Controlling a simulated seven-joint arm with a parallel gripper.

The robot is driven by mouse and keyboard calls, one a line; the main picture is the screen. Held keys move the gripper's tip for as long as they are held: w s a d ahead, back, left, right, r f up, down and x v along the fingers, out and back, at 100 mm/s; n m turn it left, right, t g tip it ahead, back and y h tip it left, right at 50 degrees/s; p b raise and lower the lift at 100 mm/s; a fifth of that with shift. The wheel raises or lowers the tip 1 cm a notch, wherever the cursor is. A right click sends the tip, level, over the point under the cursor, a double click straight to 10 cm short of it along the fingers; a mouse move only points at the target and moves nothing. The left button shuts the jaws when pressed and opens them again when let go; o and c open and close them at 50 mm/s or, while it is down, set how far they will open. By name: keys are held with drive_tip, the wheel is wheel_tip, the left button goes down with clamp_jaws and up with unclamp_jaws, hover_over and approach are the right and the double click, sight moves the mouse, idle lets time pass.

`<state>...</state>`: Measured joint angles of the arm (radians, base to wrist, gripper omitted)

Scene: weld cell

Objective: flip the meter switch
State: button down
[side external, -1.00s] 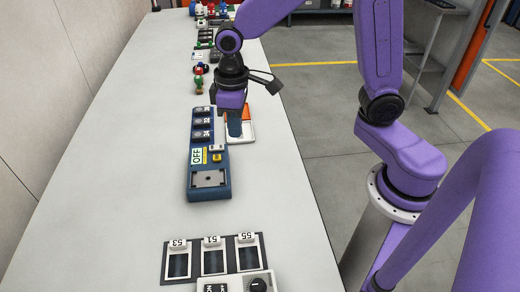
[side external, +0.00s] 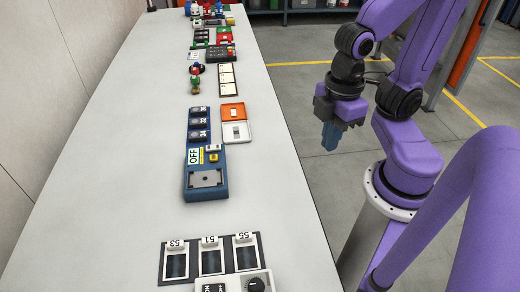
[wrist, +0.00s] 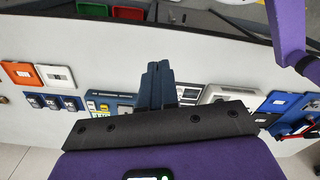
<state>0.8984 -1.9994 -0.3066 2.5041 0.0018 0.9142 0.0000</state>
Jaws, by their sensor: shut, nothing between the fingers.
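I cannot tell which is the meter switch. My gripper (side external: 331,137), with blue fingers shut and empty, hangs over the floor right of the table, apart from the unit. Its fingers (wrist: 157,85) hide some devices in the wrist view.
A frame with plates 53, 51 and 55 (side external: 211,260) and a white device (side external: 235,283) are at the near end. Small figures and panels stand at the far end. The table's left side is clear.

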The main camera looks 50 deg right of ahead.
drive_tip(key=r+n, duration=0.1)
drive_tip(key=n, duration=1.3)
hover_over(217, 147)
drive_tip(key=shift+s+f, duration=0.1)
drive_tip(key=shift+f, duration=0.05)
wheel_tip(217, 147, down, 14)
drive_tip(key=shift+r, duration=0.1)
